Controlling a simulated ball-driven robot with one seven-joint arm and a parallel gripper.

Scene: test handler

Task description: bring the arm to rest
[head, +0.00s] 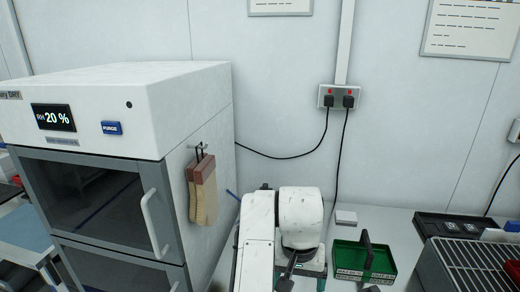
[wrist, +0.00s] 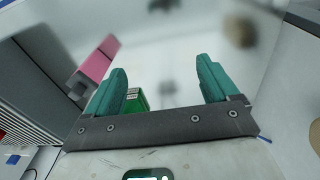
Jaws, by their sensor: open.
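My white arm (head: 298,215) rises at the bottom middle of the head view, in front of the back wall and bench. My gripper (wrist: 160,66) shows in the wrist view with its two teal fingers spread wide apart. Nothing is held between them. A blurred pale surface lies beyond the fingertips. In the head view the fingers are mostly hidden behind or below my arm.
A green tray (head: 378,275) with a dark handle sits on the bench right of my arm. A grey ribbed unit (head: 470,265) stands farther right. Cables hang from the wall socket (head: 339,97).

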